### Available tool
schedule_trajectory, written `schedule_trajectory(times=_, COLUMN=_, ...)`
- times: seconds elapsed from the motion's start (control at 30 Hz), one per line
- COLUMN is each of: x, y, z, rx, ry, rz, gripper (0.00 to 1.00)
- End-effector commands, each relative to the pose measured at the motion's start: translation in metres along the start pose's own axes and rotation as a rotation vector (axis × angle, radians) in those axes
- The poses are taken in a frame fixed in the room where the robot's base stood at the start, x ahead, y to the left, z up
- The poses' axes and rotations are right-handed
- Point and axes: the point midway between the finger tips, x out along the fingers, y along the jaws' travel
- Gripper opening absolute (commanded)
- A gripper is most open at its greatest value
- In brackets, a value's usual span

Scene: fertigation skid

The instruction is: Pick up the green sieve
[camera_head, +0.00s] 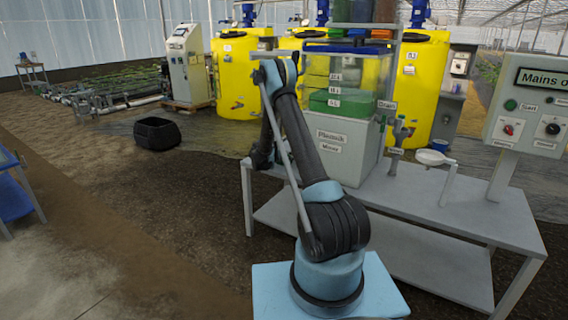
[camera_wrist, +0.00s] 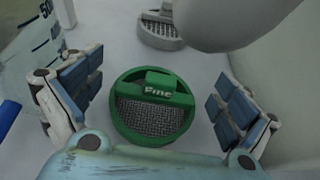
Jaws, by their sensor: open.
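The green sieve (camera_wrist: 151,128) is round, with a green rim, a grey mesh and a raised bar lettered "Fine". It lies flat on a pale grey surface in the middle of the wrist view. My gripper (camera_wrist: 155,92) is open, with one blue-padded finger to the left of the sieve and one to the right. The sieve shows between the fingers, with visible gaps and no clear contact. In the head view I cannot make out the sieve, and my arm hides my gripper.
A grey sieve (camera_wrist: 160,32) lies just beyond the green one. A pale rounded body (camera_wrist: 225,22) overhangs at the top. A clear marked vessel (camera_wrist: 35,45) stands at the left. The grey bench (camera_head: 415,190) carries the mixer unit (camera_head: 345,150) and a control panel (camera_head: 530,110).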

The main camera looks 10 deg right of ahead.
Motion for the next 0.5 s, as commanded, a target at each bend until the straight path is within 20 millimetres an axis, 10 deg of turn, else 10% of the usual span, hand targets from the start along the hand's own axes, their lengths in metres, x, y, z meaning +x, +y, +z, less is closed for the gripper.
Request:
schedule_trajectory(times=0.23, x=0.0018, y=0.0003, z=-0.0001, rx=-0.001, ry=0.0, rz=0.001, gripper=0.94)
schedule_trajectory(times=0.43, x=0.0017, y=0.0002, z=-0.0002, rx=0.0, ry=0.0, rz=0.0, gripper=0.49)
schedule_trajectory(times=0.5, x=0.0017, y=0.0002, z=-0.0003, rx=0.0, ry=0.0, rz=0.0, gripper=0.49)
